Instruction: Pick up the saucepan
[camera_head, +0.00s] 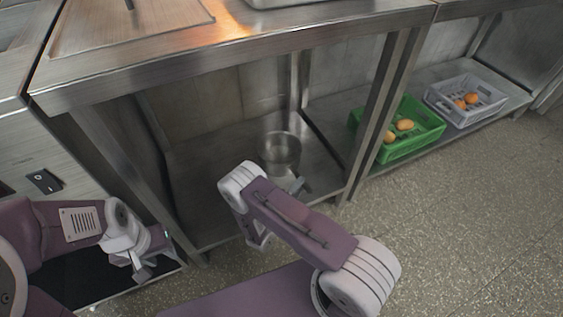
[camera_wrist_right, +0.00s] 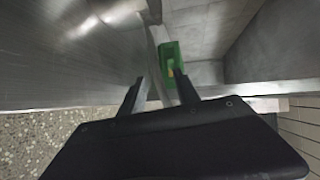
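The metal saucepan (camera_head: 281,150) stands upright on the lower shelf of the steel table, toward the back. A short grey piece in front of it may be its handle; my right arm partly covers that area. My right gripper hangs below the wrist in front of the shelf, mostly hidden by my arm in the head view. In the right wrist view its two fingers (camera_wrist_right: 162,92) are apart with nothing between them. I cannot make out the saucepan in that view. My left gripper (camera_head: 150,262) is at lower left, away from the saucepan; its finger opening is unclear.
The steel tabletop (camera_head: 190,62) overhangs the lower shelf (camera_head: 205,175), and table legs bound the opening. A green crate (camera_head: 408,146) with tan produce stands to the right, and a grey crate (camera_head: 466,103) with orange produce stands beyond it. The speckled floor at right is clear.

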